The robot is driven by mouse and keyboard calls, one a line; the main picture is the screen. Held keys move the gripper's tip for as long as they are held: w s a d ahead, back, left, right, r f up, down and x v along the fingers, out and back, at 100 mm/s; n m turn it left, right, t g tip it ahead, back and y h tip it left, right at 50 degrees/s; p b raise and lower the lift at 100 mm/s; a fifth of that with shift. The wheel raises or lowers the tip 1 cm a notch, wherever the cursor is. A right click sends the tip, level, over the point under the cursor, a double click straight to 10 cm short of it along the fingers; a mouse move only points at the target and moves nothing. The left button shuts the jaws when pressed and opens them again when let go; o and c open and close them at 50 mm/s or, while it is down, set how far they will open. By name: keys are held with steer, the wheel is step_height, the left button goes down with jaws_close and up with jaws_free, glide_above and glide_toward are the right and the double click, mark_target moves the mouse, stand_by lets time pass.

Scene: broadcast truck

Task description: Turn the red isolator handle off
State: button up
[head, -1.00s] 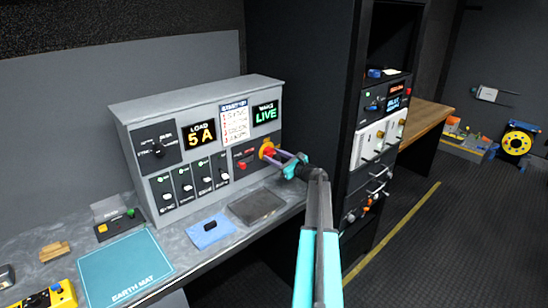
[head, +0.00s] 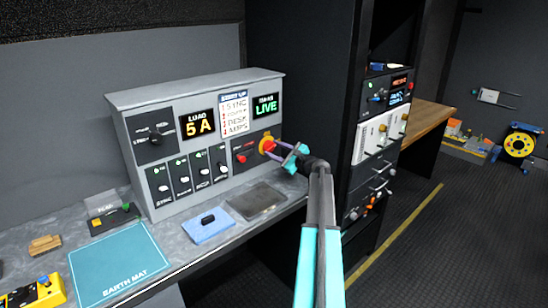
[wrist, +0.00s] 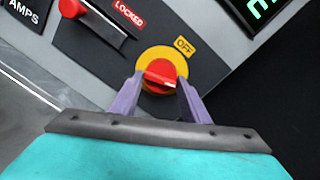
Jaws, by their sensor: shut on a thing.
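The red isolator handle (wrist: 160,76) sits on a yellow round plate (wrist: 178,60) on the grey panel box, with a yellow OFF label (wrist: 184,44) at its upper right in the wrist view. In the head view the red handle (head: 270,147) is at the panel's right end. My gripper (head: 280,148) reaches it from the right. In the wrist view its two purple fingers (wrist: 160,92) are closed on the handle, one on each side. The handle's grip looks slightly tilted from the picture's horizontal.
A dark equipment rack (head: 345,120) stands close to the right of my arm.

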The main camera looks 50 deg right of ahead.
steer(key=n+b, duration=0.4)
steer(key=b, duration=0.3)
steer(key=shift+d, duration=0.15)
steer(key=n+b, duration=0.4)
steer(key=b, duration=0.1)
steer(key=shift+h, duration=0.3)
steer(key=n+b, duration=0.3)
steer(key=b, duration=0.2)
steer(key=shift+r, duration=0.15)
steer(key=shift+r+n+b, duration=0.2)
steer(key=shift+n+b, duration=0.8)
steer(key=shift+b, duration=0.15)
steer(key=shift+r+g, duration=0.1)
steer(key=shift+g, duration=0.2)
steer(key=o, duration=1)
steer(key=shift+o, duration=0.2)
steer(key=shift+s, duration=0.15)
steer(key=s+a, duration=0.1)
steer(key=s, duration=1.2)
steer(key=shift+s+r, duration=0.25)
steer(key=shift+r, duration=0.1)
